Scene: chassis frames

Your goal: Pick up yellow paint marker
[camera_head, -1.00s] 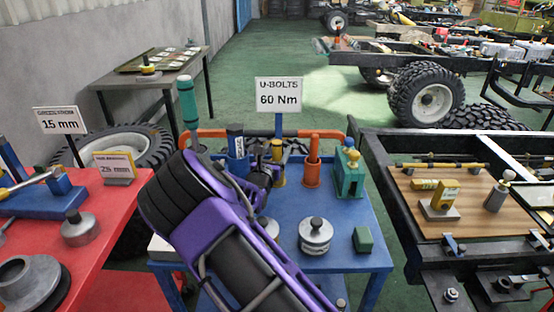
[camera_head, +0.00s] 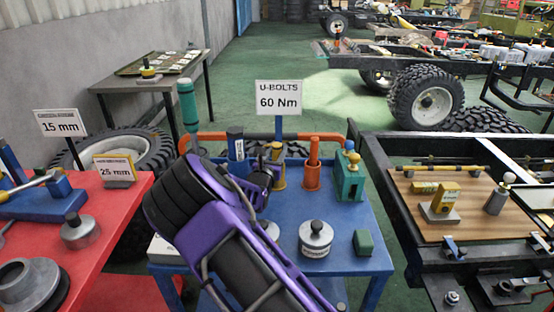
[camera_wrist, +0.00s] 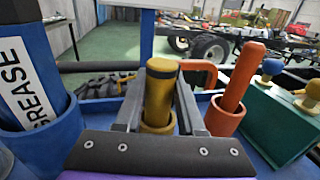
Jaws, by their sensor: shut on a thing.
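The yellow paint marker (camera_wrist: 160,92) is a yellow cylinder with a dark band near its top. In the wrist view it stands upright in a yellow cup (camera_wrist: 158,124). My gripper (camera_wrist: 160,98) has its two grey fingers on either side of the marker and is shut on it. In the head view my purple arm reaches over the blue cart (camera_head: 345,262) and hides much of the marker. Part of the yellow cup (camera_head: 279,177) shows just right of my gripper (camera_head: 266,170).
A blue grease tube (camera_wrist: 30,75) stands close on the left. An orange handle (camera_wrist: 240,75) in an orange cup and a green block (camera_wrist: 275,130) with knobs stand on the right. A U-BOLTS 60 Nm sign (camera_head: 279,94) rises behind. A red table (camera_head: 110,215) is left.

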